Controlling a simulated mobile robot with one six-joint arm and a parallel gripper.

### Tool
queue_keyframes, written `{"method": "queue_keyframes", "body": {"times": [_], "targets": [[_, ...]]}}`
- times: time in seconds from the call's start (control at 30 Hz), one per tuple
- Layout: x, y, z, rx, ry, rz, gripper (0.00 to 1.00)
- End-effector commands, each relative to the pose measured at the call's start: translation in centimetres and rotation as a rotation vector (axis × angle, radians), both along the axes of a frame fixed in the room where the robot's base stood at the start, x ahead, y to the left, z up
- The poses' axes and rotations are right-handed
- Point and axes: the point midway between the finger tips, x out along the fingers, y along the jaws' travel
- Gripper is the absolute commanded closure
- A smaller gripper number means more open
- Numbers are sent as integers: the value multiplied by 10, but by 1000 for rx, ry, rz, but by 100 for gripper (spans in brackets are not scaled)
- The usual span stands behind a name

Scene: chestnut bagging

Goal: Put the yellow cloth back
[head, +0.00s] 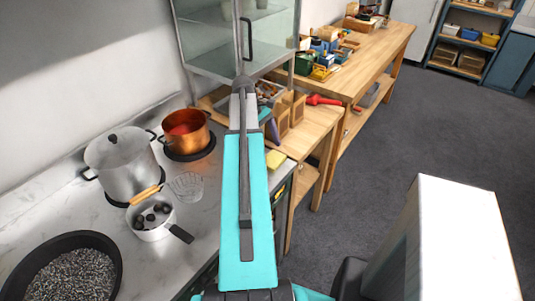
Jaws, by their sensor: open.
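A small yellow patch (276,158), which looks like the yellow cloth, shows just right of my teal arm, near the end of the counter by the wooden table. My arm may hide part of it, and I cannot tell if it lies flat or folded. My arm stretches up the middle of the head view. My gripper cannot be made out, so its place relative to the cloth does not show.
The counter at left holds a lidded steel pot (120,165), a copper pot (186,132), a small pan with dark chestnuts (150,222), a glass bowl (187,186) and a large black pan (65,270). A cluttered wooden table (315,130) stands beyond. Grey floor (400,130) is open at right.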

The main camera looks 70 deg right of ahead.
Motion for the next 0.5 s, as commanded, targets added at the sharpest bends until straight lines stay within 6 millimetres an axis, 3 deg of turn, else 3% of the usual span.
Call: {"method": "queue_keyframes", "body": {"times": [0.5], "targets": [[24,-8,56,-2,-1,-1,8]]}}
